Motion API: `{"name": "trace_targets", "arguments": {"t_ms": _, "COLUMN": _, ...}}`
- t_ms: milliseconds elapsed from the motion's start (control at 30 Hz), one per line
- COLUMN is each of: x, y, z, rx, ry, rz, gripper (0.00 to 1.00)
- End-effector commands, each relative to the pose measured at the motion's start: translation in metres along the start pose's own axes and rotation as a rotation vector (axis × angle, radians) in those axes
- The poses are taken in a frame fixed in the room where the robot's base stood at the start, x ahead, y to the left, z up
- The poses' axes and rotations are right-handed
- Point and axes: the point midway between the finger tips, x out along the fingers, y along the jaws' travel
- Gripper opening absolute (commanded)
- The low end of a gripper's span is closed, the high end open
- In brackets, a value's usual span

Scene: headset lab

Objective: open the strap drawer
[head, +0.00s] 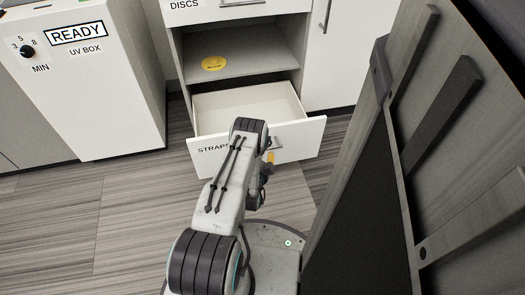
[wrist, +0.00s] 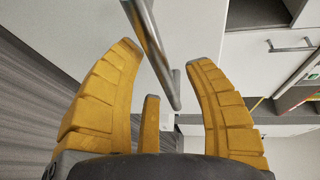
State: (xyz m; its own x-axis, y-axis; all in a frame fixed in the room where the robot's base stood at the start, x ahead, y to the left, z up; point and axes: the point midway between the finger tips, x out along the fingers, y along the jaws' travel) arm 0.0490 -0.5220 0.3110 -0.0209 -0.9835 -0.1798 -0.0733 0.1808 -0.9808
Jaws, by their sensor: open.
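The strap drawer (head: 302,138) is the lowest one of the white cabinet and stands pulled out, its white inside showing over the front panel. The part of the inside that I can see looks empty. My arm hides part of the front and its label. My gripper (head: 268,160) is low at the drawer front, mostly hidden behind my arm in the head view. In the wrist view my gripper (wrist: 165,56) has its yellow fingers apart, with the grey bar handle (wrist: 152,42) running between them. I cannot tell whether the fingers touch it.
Above is an open shelf (head: 250,60) with a round yellow sticker (head: 214,63), and a discs drawer (head: 225,10). A white UV box (head: 95,90) stands at left. A tall grey panel (head: 365,190) is close on my right. Floor (head: 130,215) at left is clear.

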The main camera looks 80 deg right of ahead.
Motion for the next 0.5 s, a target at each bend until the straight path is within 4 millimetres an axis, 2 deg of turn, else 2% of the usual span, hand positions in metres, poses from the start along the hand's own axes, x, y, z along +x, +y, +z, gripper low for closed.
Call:
{"name": "trace_targets", "arguments": {"t_ms": 300, "x": -0.04, "y": 0.001, "z": 0.0, "rx": 0.0, "ry": -0.001, "rz": 0.005, "gripper": 0.47}}
{"name": "trace_targets", "arguments": {"t_ms": 500, "x": -0.06, "y": 0.001, "z": 0.001, "rx": 0.0, "ry": -0.001, "rz": 0.004, "gripper": 0.47}}
